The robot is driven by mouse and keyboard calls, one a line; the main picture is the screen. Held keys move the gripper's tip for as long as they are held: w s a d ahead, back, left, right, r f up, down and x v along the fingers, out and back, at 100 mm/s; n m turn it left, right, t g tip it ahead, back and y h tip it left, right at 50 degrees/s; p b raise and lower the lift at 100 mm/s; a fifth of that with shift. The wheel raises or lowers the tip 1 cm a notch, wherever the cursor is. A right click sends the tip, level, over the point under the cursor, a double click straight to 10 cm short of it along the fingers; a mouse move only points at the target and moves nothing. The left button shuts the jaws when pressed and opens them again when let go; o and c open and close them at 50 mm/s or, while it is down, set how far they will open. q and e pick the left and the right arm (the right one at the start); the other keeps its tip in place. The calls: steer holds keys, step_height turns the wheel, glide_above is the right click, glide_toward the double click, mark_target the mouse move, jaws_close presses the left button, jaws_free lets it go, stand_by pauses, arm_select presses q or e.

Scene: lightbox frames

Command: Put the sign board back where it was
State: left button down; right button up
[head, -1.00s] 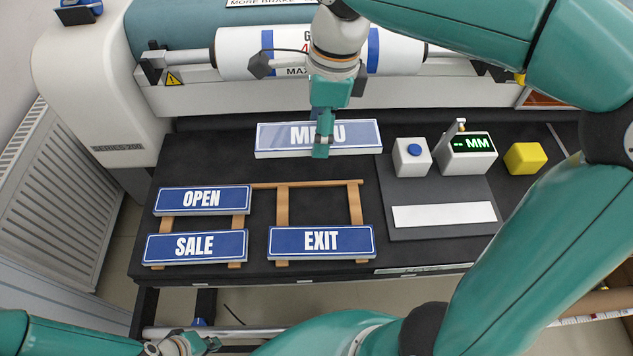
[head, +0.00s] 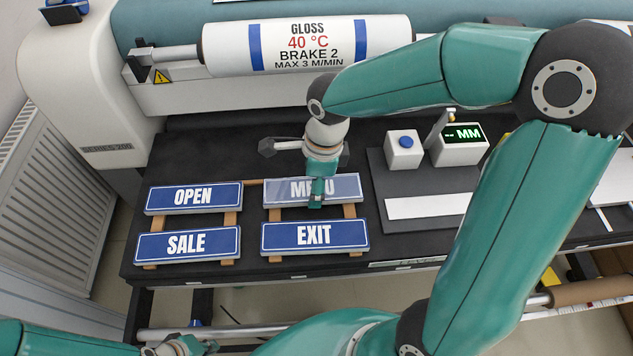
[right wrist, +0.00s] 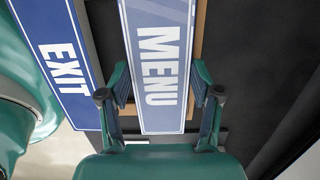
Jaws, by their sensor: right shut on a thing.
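The MENU sign board (head: 341,188), a pale blue plate with white letters, is over the upper part of the right pair of wooden battens (head: 349,211), just behind the EXIT sign (head: 315,236). My right gripper (head: 317,193) is shut on it from above and covers part of its letters. In the right wrist view the fingers (right wrist: 160,92) are on both long edges of the MENU board (right wrist: 158,35). I cannot tell whether the board touches the battens. My left gripper (head: 180,346) is at the bottom left, away from the signs; its jaws are unclear.
The OPEN sign (head: 194,197) and SALE sign (head: 187,244) lie on the left battens. A blue-button box (head: 403,149), a display box (head: 459,146) and a white strip (head: 425,206) are to the right. A roller (head: 308,46) spans the back. The black table behind the signs is clear.

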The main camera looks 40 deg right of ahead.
steer(key=shift+f, duration=0.2)
steer(key=o, duration=1.3)
steer(key=shift+f, duration=0.1)
step_height(320, 180, up, 12)
steer(key=d, duration=0.1)
steer(key=shift+s+p, duration=0.35)
steer(key=shift+s, duration=0.1)
steer(key=shift+d, duration=0.1)
